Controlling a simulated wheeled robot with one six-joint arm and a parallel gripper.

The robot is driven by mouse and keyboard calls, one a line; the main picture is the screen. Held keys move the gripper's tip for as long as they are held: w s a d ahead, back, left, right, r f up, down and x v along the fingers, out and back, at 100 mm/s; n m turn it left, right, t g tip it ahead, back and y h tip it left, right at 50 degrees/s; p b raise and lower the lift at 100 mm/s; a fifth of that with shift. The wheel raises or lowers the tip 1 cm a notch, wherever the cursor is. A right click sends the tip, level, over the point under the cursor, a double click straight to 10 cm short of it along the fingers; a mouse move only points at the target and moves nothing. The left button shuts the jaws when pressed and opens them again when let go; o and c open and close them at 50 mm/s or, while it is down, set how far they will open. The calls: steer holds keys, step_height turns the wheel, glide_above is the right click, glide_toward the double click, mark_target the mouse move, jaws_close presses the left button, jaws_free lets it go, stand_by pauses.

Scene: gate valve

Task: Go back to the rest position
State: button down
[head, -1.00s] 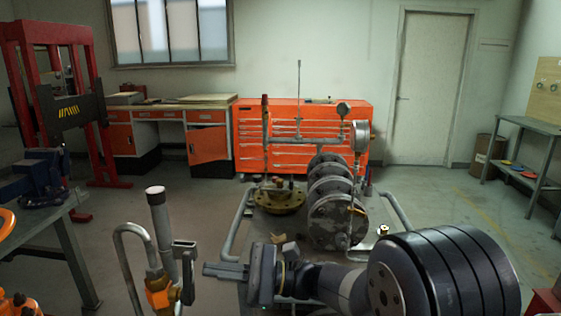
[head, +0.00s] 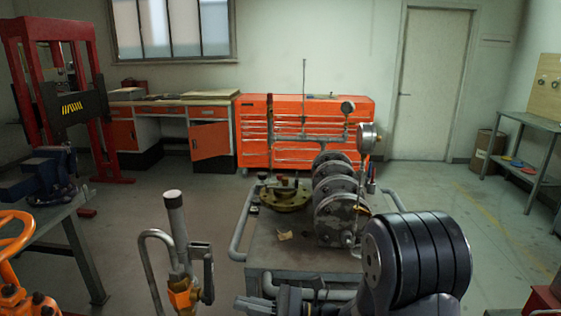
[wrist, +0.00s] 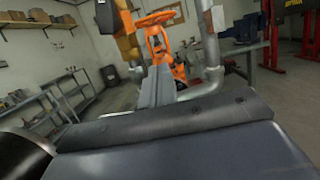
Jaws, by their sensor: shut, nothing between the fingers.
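My gripper (head: 262,303) is at the bottom edge of the head view, partly cut off, in front of the grey cart. In the wrist view its grey fingers (wrist: 156,88) are together with nothing between them. The orange gate valve with its handwheel (head: 16,234) is at the lower left of the head view, cut by the frame edge. The valve's handwheel (wrist: 158,18) also shows in the wrist view, beyond the fingers. The gripper is well apart from it.
A standing grey pipe with an orange fitting (head: 182,297) rises left of my gripper. The cart (head: 275,245) carries flanges and gauges. A bench with a blue vise (head: 35,182) stands left, a red press (head: 50,30) behind it. Floor at right is open.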

steer(key=b+v, duration=0.1)
steer(key=v, duration=0.5)
steer(key=shift+d, duration=0.2)
steer(key=shift+s+r, duration=0.1)
